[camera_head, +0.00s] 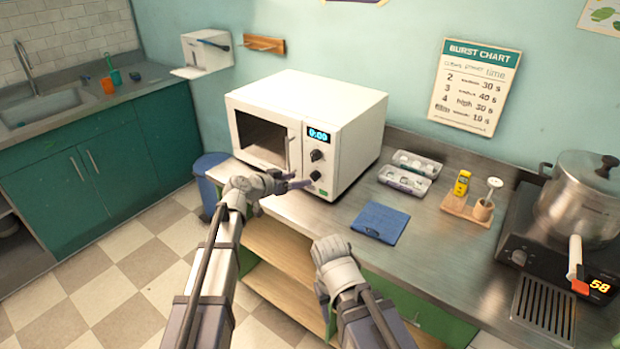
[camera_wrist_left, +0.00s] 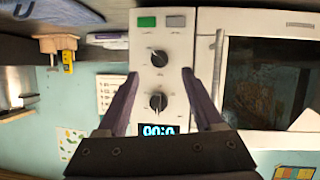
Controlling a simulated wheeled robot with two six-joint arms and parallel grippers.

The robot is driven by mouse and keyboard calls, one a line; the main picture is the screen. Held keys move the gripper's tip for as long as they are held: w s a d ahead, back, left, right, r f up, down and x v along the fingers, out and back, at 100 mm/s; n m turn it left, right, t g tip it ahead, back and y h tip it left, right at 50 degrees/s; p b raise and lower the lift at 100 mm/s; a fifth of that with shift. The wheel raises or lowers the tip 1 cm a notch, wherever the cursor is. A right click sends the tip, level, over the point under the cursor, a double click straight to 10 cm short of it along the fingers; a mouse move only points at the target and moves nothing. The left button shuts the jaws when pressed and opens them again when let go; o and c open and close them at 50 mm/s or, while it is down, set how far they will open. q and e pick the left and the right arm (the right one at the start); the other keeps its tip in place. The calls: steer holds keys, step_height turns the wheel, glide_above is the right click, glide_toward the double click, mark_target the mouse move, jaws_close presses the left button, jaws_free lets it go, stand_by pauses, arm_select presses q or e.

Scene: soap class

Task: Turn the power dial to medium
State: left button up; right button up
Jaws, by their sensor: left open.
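The white microwave (camera_head: 355,130) stands on the counter with a lit display reading 0:00 and two dark dials on its control panel. The upper dial (camera_head: 316,155) and lower dial (camera_head: 315,175) also show in the left wrist view, upside down: the upper one (camera_wrist_left: 157,101) nearer the display, the lower one (camera_wrist_left: 159,58) nearer the buttons. Which is the power dial I cannot read. My left gripper (camera_head: 297,180) is open and empty in front of the panel, its fingertips (camera_wrist_left: 160,74) either side of the dial column. My right gripper (camera_head: 335,252) hangs at the counter's front edge; its jaws are unclear.
A burst chart (camera_head: 474,85) hangs on the wall. A blue mat (camera_head: 380,222), two small trays and a wooden holder (camera_head: 466,209) lie right of the microwave. A steel pot (camera_head: 585,205) stands on the stove at far right. The microwave door (camera_wrist_left: 213,75) is beside my left fingers.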

mark_target(312, 177)
arm_select(q)
steer(key=b+x, duration=0.2)
steer(key=x, duration=0.5)
steer(key=shift+f, duration=0.1)
steer(key=shift+s, duration=0.1)
steer(key=shift+a, duration=0.1)
jaws_close()
